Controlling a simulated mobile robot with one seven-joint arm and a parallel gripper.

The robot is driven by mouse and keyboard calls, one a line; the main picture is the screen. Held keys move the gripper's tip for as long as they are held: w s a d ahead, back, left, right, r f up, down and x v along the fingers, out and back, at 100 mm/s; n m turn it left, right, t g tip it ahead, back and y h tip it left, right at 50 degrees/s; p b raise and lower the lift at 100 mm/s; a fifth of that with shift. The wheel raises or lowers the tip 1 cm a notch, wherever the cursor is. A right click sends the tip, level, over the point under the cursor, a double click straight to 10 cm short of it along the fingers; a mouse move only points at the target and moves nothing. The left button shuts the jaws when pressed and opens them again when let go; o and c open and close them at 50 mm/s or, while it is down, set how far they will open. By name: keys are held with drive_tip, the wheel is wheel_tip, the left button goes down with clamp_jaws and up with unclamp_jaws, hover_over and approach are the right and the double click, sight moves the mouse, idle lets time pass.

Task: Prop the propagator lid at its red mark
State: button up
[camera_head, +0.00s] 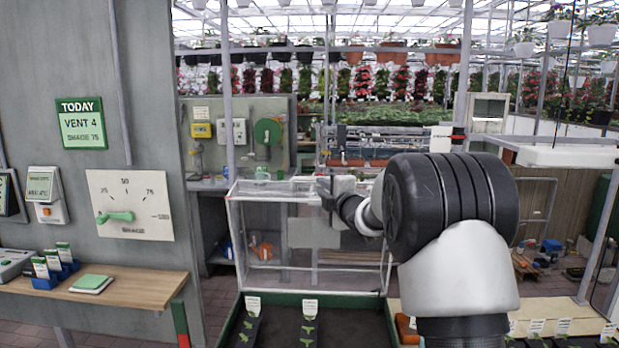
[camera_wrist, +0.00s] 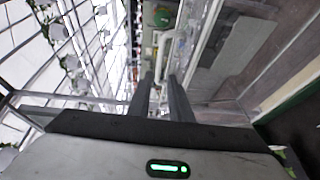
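The propagator's clear lid (camera_head: 318,282), with pale edges, stands in the middle of the head view behind the front part of a dark green tray (camera_head: 346,300). Seedlings with white labels show uncovered in front of it. My gripper (camera_head: 330,190) is at the lid's upper edge. In the wrist view its two dark fingers (camera_wrist: 162,78) stand apart, with a white curved handle (camera_wrist: 164,45) at and just beyond their tips. I cannot tell whether they touch it. A post (camera_head: 181,325) with red and green sections stands left of the tray. I see no red mark on the lid itself.
A grey wall with a dial (camera_head: 131,205) and a green sign (camera_head: 82,124) reading "TODAY VENT 4 SHADE 75" stands at left. Below is a wooden shelf (camera_head: 120,288) with seed packets. My arm hides the area right of the lid. More labelled seedlings stand at lower right.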

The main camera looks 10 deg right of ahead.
sight(311, 180)
drive_tip(key=w+p, duration=0.1)
drive_tip(key=w, duration=0.2)
drive_tip(key=w+a+p, duration=0.1)
drive_tip(key=w, duration=0.3)
drive_tip(key=w+a+p, duration=0.1)
drive_tip(key=w, duration=0.3)
drive_tip(key=shift+a+f, duration=0.15)
drive_tip(key=shift+f, duration=0.05)
clamp_jaws()
